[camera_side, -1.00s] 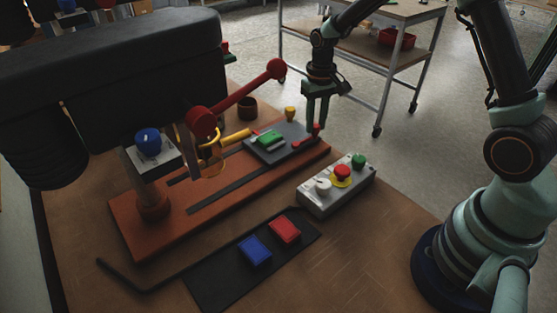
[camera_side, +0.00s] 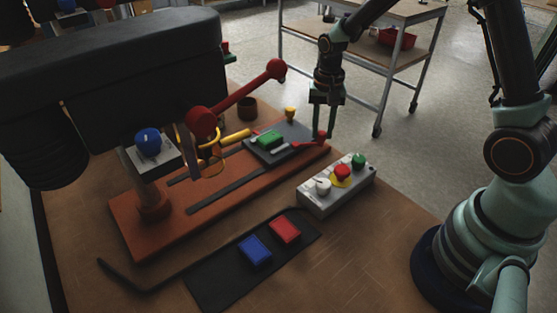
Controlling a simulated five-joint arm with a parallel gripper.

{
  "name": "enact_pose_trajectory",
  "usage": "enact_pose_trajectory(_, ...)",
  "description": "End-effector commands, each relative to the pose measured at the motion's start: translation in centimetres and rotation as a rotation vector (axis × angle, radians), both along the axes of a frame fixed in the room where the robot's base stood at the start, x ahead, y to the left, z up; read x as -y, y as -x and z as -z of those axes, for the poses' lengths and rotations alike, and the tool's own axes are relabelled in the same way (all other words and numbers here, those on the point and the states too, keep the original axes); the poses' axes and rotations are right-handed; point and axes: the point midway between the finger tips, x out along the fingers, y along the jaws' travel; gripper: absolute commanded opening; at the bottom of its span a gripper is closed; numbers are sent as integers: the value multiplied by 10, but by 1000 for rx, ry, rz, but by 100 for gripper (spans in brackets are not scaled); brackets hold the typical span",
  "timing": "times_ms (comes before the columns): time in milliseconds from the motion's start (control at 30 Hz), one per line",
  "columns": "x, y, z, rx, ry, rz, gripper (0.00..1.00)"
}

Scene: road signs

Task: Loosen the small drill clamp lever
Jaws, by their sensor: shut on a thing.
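The small drill clamp has a red lever (camera_side: 310,142) at the right end of the dark vise plate (camera_side: 262,151) on the orange-brown drill base (camera_side: 178,225). The lever points right, its knobbed end low between my fingers. My gripper (camera_side: 328,133) points straight down and is shut on the lever's end. The fingers partly hide the knob. A green block (camera_side: 270,139) sits in the clamp on the plate.
A grey control box (camera_side: 336,187) with white, red and green buttons stands in front of the clamp. The drill's long red handle (camera_side: 250,92) reaches over the base from the left. Blue and red blocks lie on a black mat (camera_side: 222,287).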

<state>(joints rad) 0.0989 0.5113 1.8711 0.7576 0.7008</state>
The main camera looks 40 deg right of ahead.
Motion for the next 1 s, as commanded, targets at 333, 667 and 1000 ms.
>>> enact_pose_trajectory(333, 0, 0, -1, 0, 0, 3, 0)
enact_pose_trajectory(667, 0, 0, 0, -1, 0, 1, 62)
enact_pose_trajectory(1000, 0, -1, -33, 5, 1, 1, 62)
